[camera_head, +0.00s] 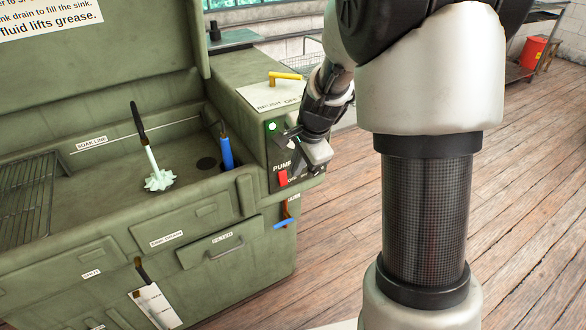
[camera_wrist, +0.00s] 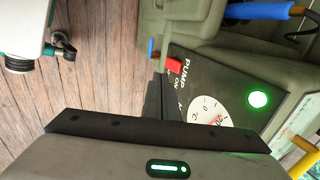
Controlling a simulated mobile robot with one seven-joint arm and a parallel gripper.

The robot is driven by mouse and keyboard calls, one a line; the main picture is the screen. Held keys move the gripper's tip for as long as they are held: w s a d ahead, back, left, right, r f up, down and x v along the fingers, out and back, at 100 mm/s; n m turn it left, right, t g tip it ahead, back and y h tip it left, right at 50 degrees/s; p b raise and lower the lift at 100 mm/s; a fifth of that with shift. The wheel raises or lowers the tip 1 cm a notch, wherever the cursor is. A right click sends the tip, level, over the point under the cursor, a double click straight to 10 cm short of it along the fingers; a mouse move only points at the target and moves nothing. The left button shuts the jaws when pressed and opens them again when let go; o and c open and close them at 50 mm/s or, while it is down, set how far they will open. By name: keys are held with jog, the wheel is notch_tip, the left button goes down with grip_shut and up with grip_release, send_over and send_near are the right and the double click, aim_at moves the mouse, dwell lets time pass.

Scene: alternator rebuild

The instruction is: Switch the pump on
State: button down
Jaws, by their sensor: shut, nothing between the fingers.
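The red pump switch (camera_head: 282,178) sits low on the dark control panel (camera_head: 274,154) at the right end of the green parts washer. In the wrist view the switch (camera_wrist: 174,65) is beside the white PUMP and ON lettering. I cannot tell which way it is set. My gripper (camera_head: 300,158) is in front of the panel, above and right of the switch. In the wrist view its fingers (camera_wrist: 159,80) are shut and empty, with their tips close to the switch. I cannot tell whether they touch it.
A green light (camera_wrist: 258,99) glows on the panel beside a white temperature dial (camera_wrist: 210,112). A yellow handle (camera_head: 285,76) stands on top of the cabinet. A blue-handled tool (camera_head: 226,152) and a white brush (camera_head: 156,172) are in the sink.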

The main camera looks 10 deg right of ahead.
notch_tip(320, 180, up, 8)
jog(key=p, duration=0.2)
jog(key=shift+s+d+r, duration=0.15)
jog(key=shift+r, duration=0.05)
jog(key=s+r+n, duration=0.4)
jog(key=s+n, duration=0.1)
jog(key=s, duration=0.3)
jog(key=s+a+r+n+t+h, duration=0.1)
jog(key=s+r+n, duration=0.25)
jog(key=s, duration=0.45)
jog(key=s+r+n, duration=0.3)
jog(key=s+n, duration=0.3)
jog(key=s, duration=0.3)
notch_tip(320, 180, up, 18)
jog(key=p, duration=1.7)
jog(key=shift+f+p, duration=0.25)
jog(key=shift+p, duration=0.05)
